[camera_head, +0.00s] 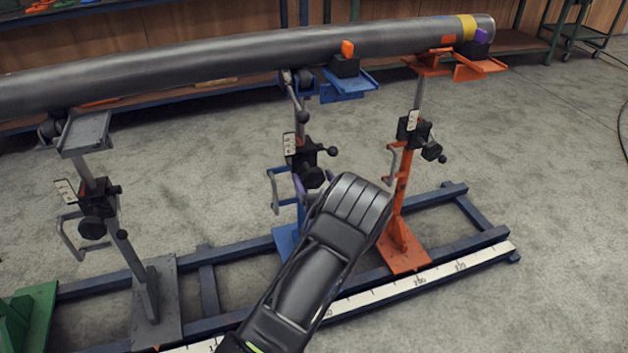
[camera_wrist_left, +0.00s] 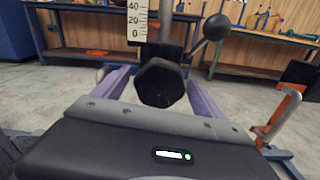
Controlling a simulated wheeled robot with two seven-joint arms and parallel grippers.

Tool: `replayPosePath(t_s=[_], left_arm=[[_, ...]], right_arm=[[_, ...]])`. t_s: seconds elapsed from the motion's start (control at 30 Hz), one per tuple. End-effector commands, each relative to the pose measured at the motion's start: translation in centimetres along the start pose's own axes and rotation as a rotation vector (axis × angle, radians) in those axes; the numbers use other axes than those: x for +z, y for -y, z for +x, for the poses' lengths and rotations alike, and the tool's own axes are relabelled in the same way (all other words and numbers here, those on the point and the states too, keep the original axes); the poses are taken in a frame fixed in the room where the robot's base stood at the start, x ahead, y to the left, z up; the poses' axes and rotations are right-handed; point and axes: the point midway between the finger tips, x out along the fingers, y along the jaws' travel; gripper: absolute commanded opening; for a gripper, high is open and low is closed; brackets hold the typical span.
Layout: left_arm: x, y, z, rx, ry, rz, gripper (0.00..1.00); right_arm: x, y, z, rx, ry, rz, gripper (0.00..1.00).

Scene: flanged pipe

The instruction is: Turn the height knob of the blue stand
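The blue stand (camera_head: 286,240) is in the middle of the head view, between the grey and orange stands. Its black height knob (camera_head: 313,177) sits on the clamp block, below a white scale (camera_head: 290,144). The faceted knob (camera_wrist_left: 160,83) faces me in the left wrist view, with a ball-ended lever (camera_wrist_left: 215,28) at its upper right. My left gripper (camera_wrist_left: 159,78) is open, with one purple finger on each side of the knob. Whether they touch it cannot be told. In the head view my left wrist hides most of the fingers. My right gripper is not visible.
A long grey pipe (camera_head: 230,55) runs above the stands. The orange stand (camera_head: 400,190) is close on the right, the grey stand (camera_head: 102,210) on the left. A blue rail frame (camera_head: 455,233) with a ruler strip (camera_head: 440,283) lies along the floor.

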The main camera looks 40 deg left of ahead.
Motion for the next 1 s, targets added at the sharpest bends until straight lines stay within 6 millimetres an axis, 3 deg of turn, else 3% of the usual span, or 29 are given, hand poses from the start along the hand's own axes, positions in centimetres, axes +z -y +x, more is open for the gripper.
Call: replayPosePath(t_s=[0.7, 1.0], left_arm=[[-0.01, 0.01, -0.03, 0.0, 0.0, 0.0, 0.22], [-0.06, 0.02, -0.04, 0.0, 0.0, -0.025, 0.22]], right_arm=[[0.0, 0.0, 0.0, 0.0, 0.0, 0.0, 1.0], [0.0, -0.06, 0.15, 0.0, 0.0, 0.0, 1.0]])
